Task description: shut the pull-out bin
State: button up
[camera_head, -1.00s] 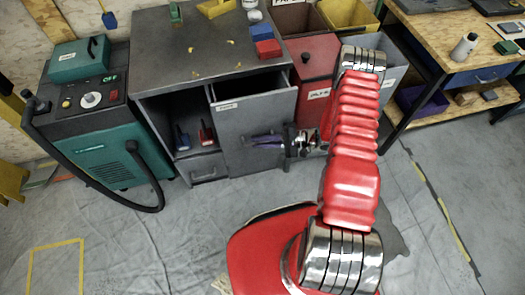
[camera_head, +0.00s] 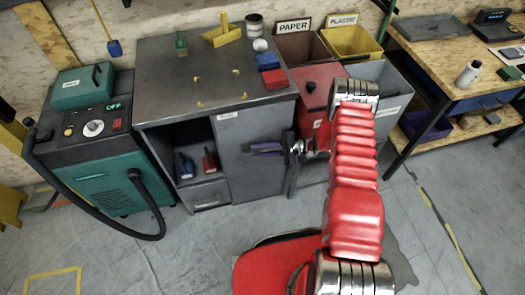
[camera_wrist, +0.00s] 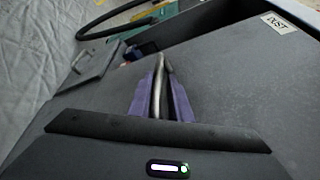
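The pull-out bin (camera_head: 250,170) is the tall grey front at the right of the metal cabinet, with a small label near its top. Its front looks about level with the cabinet, and its open top does not show. In the wrist view the bin front (camera_wrist: 235,75) fills the right side, with a DUST label. My gripper (camera_head: 264,148) is at the bin front. Any small gap is too fine to tell.
A teal machine (camera_head: 110,165) with a black hose stands left of the cabinet (camera_head: 160,95). Red, brown, yellow and grey bins stand behind my arm, with a red bin (camera_head: 312,95) beside the cabinet. A workbench (camera_head: 440,55) is at right. The floor in front is clear.

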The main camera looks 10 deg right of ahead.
jog(key=shift+o, duration=1.4)
jog(key=shift+s+a, duration=0.1)
jog(key=v, duration=1.3)
jog(key=shift+d, duration=0.4)
jog(key=shift+s, duration=0.1)
